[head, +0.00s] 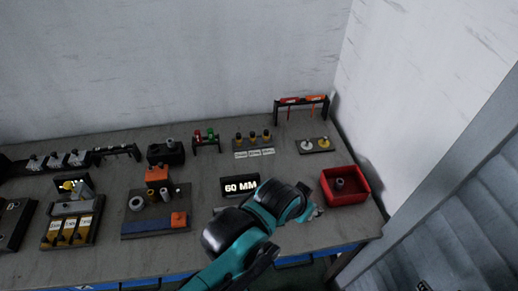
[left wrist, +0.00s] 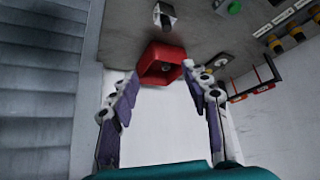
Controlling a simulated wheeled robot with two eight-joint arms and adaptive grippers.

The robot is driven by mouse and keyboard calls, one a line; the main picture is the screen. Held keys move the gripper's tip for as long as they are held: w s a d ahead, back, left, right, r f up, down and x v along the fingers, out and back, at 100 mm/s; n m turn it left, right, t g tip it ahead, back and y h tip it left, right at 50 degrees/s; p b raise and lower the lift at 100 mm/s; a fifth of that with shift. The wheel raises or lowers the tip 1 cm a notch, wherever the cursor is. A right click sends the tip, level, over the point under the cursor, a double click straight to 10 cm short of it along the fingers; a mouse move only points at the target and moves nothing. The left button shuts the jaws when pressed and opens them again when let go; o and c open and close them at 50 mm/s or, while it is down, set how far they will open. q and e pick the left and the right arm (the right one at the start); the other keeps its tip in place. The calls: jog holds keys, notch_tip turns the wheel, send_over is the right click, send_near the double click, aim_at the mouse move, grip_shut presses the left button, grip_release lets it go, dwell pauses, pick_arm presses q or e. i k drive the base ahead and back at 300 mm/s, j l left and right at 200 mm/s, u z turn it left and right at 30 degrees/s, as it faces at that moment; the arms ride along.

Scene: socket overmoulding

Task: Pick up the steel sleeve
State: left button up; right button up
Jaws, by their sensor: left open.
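A small grey hollow cylinder (head: 340,183), which looks like the steel sleeve, stands in the red bin (head: 358,199) at the right end of the table. A second grey cylinder (head: 164,194) and a grey ring (head: 136,203) are on the fixture at left, so I cannot be sure which part is the sleeve. My left gripper (head: 315,212) is just left of the red bin, mostly hidden behind its own wrist. In the left wrist view, its fingers (left wrist: 159,73) are apart and empty, with the red bin (left wrist: 172,52) beyond them. My right gripper is not in view.
A "60 MM" sign (head: 240,185) stands beside my left arm. A plate with two small parts (head: 315,145) and a tool rack (head: 302,102) are behind the bin. The wall is close to the bin's right.

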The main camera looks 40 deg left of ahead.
aim_at(171, 144)
jog(key=k+j+u, duration=0.1)
jog(key=u, duration=2.15)
